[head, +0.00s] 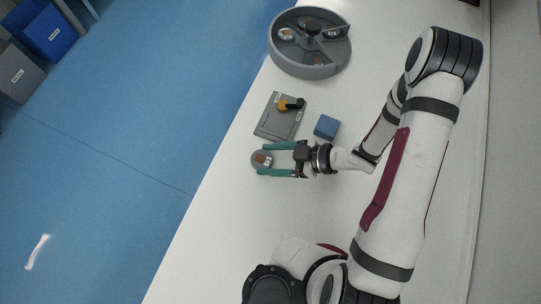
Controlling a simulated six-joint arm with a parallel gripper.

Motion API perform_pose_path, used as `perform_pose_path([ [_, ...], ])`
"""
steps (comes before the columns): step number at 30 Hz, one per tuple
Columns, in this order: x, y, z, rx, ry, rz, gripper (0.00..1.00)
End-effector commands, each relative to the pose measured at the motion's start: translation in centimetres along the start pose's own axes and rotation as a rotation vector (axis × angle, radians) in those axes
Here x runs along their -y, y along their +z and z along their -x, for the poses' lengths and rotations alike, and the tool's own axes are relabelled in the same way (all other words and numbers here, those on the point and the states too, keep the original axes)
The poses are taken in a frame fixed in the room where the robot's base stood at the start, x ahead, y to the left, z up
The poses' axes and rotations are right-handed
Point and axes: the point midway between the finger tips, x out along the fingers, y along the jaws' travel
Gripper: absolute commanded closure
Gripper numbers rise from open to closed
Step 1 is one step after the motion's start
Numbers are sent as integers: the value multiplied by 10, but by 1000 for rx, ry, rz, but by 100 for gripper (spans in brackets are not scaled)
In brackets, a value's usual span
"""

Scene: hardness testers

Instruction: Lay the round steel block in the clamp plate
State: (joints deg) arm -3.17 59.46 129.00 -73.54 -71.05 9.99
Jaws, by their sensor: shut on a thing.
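The round steel block (262,160) is a grey disc with a brownish mark on its face. My gripper (262,160) has its two green fingers on either side of the block and is shut on it. The clamp plate (275,126) is a grey rectangular plate just above the gripper in the head view, with a yellow and black clamp handle (290,104) near its upper right. The block is beside the plate's lower edge, not on it. I cannot tell its height above the table.
A blue block (326,127) stands right of the plate, close to my gripper. A round grey divided tray (311,71) with several discs stands at the top. The white table (222,232) is clear at lower left; its left edge drops to a blue floor.

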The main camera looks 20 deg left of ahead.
Motion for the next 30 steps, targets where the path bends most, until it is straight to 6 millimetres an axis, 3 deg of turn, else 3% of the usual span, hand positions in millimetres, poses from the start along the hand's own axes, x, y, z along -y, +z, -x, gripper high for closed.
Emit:
perform_pose_path([
  [5, 0, 1, 0, -1, 0, 0, 100],
  [6, 0, 2, -1, 0, 0, 0, 28],
  [10, 0, 1, 0, 0, 0, 0, 5],
  [24, 0, 0, 0, 0, 0, 0, 2],
  [30, -2, 0, 32, 0, 8, 0, 2],
])
